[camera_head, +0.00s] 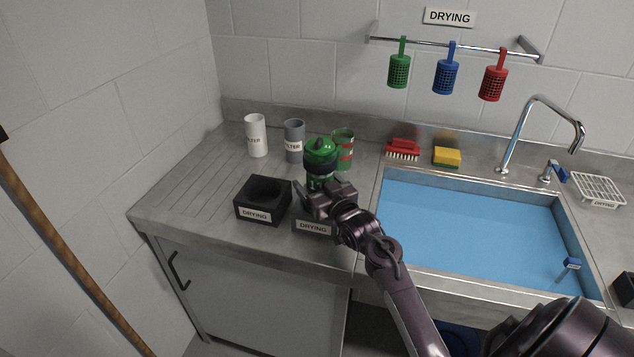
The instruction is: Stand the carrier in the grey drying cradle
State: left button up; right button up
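The carrier (320,155), with a green domed top and green body, is upright over the drainboard. My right gripper (314,192) is around its lower part and appears shut on it; the fingers hide the grip itself. The grey drying cradle (313,227), labelled DRYING, is directly below and in front of the gripper, which hides most of its top. I cannot tell whether the carrier's bottom touches the cradle. My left gripper is not in view.
A black DRYING cradle (247,213) with an empty round hole stands just left. Behind are a white filter tube (256,136), a grey filter tube (294,142) and a green-and-red canister (345,150). The blue-filled sink (470,225) lies right.

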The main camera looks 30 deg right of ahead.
jog(key=shift+r, duration=0.25)
jog(key=s+b, duration=0.2)
jog(key=s, duration=1)
jog(key=shift+a, duration=0.45)
